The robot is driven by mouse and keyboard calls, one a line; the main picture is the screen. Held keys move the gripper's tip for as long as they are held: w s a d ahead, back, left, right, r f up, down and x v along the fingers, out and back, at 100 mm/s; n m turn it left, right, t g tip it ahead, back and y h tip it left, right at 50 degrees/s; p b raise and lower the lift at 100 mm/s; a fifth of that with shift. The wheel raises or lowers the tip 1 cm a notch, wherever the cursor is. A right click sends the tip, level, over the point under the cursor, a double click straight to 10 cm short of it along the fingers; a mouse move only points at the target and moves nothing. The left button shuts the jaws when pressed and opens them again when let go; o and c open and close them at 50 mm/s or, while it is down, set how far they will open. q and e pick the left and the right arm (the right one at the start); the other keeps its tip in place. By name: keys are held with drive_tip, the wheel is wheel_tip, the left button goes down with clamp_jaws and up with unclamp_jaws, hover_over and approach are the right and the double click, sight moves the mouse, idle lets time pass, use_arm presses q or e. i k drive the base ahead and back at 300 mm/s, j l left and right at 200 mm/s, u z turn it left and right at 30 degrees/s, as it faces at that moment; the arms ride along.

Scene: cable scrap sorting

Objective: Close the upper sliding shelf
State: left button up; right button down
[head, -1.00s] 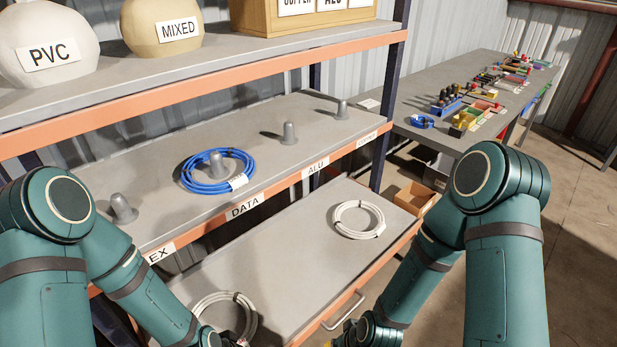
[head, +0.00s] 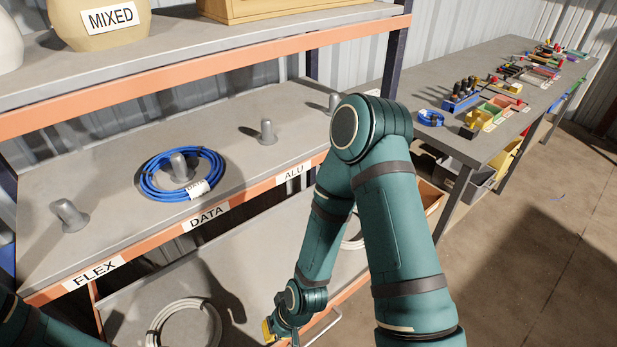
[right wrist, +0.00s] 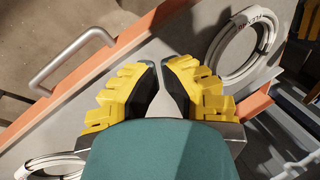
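A grey sliding shelf (head: 237,265) with an orange front edge is pulled out below the labelled peg shelf. It bears a white cable coil (head: 185,327) at the left and another (head: 352,236) mostly hidden by my right arm. Its metal handle (head: 324,327) shows at the bottom; it also shows in the right wrist view (right wrist: 70,60). My right gripper (head: 270,331) has yellow fingers and is over the shelf's front area near the handle, not holding it. In the right wrist view, the gripper (right wrist: 160,64) is empty, its tips nearly meeting. My left gripper is out of view.
The fixed shelf (head: 110,170) above has several pegs, a blue cable coil (head: 160,190) and FLEX, DATA and ALU labels. A workbench (head: 440,135) with tools and bins stands at the right. The floor (head: 540,250) at the right is open.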

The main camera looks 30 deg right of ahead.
sight(240, 272)
drive_tip(key=l+u, duration=0.7)
drive_tip(key=l, duration=0.2)
drive_tip(key=i+l+u, duration=0.1)
drive_tip(key=l, duration=0.3)
drive_tip(key=i+l+u, duration=0.15)
drive_tip(key=i+l, duration=0.15)
